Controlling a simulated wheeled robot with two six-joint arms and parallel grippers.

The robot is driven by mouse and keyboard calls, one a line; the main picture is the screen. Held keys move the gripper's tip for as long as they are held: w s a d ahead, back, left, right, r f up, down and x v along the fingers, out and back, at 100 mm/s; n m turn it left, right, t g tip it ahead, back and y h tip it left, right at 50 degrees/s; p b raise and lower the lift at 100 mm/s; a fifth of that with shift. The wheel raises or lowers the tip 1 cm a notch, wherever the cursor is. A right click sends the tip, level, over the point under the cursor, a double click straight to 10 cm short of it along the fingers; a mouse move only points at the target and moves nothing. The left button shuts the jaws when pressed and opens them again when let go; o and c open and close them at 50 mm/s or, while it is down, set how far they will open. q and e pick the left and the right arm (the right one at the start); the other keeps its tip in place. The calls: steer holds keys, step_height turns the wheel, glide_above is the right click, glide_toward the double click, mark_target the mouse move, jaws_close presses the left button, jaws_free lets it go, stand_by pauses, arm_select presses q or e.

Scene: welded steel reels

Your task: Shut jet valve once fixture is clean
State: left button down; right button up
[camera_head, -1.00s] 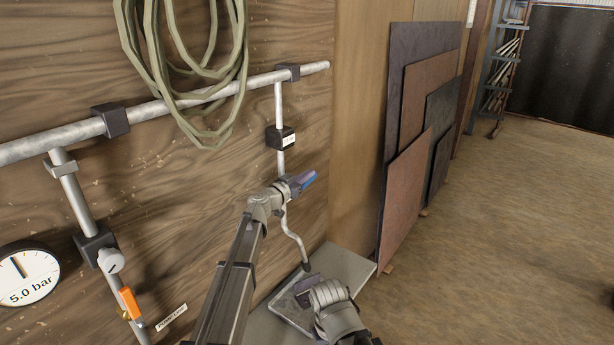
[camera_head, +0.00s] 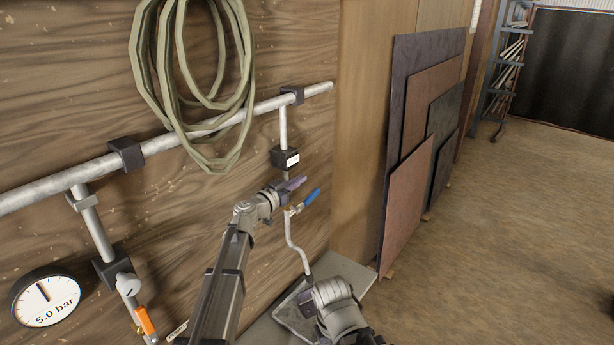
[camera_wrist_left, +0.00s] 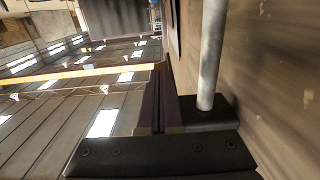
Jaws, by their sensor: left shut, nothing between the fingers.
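The jet valve's blue lever (camera_head: 311,198) sits at the top of a thin bent pipe and tilts up to the right. My left gripper (camera_head: 298,184) is shut and empty, just above and left of the lever, with a small gap showing. Its closed dark fingers (camera_wrist_left: 158,95) show in the left wrist view beside a grey pipe (camera_wrist_left: 212,50). The bent pipe (camera_head: 296,247) ends in a dark nozzle tip (camera_head: 308,271) over a grey plate (camera_head: 292,318). My right gripper (camera_head: 306,300) is low by the nozzle and plate; its jaws are unclear, and the fixture is mostly hidden. No jet is visible.
A second valve with an orange lever (camera_head: 146,320) and a gauge (camera_head: 44,300) marked 5.0 bar are at the left. A coiled hose (camera_head: 147,60) hangs over the horizontal pipe (camera_head: 58,187). Sheets (camera_head: 405,205) lean against the wall; the floor at right is clear.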

arm_select(q)
steer(key=s+a+r+p, duration=0.1)
steer(key=s+a+r, duration=0.1)
steer(key=b, duration=0.4)
glide_above(308, 199)
step_height(308, 199, down, 5)
steer(key=shift+f, duration=0.2)
steer(key=shift+s+a+f+b, duration=0.1)
steer(key=shift+s+f+b, duration=0.05)
steer(key=shift+f+b, duration=1.65)
steer(key=shift+b, duration=0.2)
steer(key=shift+f, duration=0.15)
arm_select(e)
step_height(308, 199, down, 6)
steer(key=shift+f, duration=0.15)
